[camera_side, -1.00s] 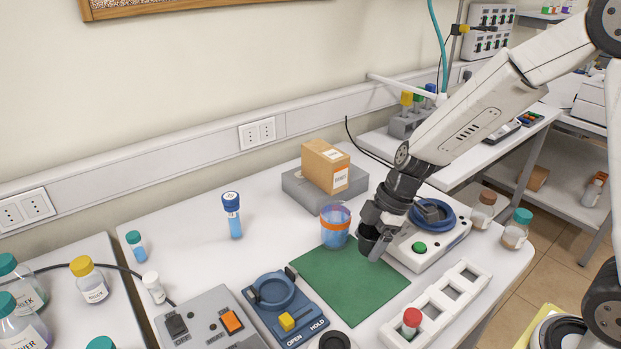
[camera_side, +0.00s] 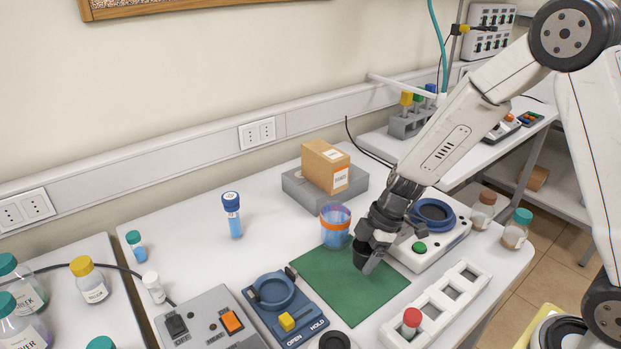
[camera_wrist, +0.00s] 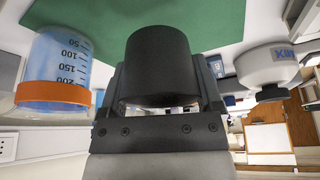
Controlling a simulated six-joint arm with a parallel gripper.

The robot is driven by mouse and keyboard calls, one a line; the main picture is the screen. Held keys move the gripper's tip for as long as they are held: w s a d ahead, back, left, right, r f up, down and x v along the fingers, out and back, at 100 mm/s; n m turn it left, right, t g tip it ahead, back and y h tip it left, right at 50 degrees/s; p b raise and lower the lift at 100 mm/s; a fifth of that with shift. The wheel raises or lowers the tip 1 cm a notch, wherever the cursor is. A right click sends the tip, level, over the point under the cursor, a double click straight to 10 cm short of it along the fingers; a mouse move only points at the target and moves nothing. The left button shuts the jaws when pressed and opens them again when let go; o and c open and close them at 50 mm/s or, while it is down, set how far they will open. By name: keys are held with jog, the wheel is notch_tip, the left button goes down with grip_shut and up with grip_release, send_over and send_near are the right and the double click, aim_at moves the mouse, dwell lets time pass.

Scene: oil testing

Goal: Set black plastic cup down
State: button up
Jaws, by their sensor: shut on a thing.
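A black plastic cup (camera_side: 361,254) is held between the fingers of my gripper (camera_side: 371,262). In the side view it is low over the right part of the green mat (camera_side: 340,292); I cannot tell whether its base touches the mat. In the wrist view the black cup (camera_wrist: 158,68) fills the middle, with a finger of my gripper (camera_wrist: 160,100) on each side. The green mat (camera_wrist: 205,15) shows behind it. The fingers hide part of the cup in the side view.
A clear beaker with an orange band (camera_side: 335,228) and blue liquid stands close left of the cup. A device with a green button (camera_side: 430,240) is to the right. A white rack (camera_side: 440,302) with a red-capped vial is in front. The mat's front half is clear.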

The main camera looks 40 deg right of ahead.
aim_at(362, 266)
jog(key=shift+f, duration=1.85)
jog(key=shift+f, duration=0.1)
jog(key=o, duration=1.1)
jog(key=shift+v, duration=6.15)
jog(key=shift+s, duration=0.15)
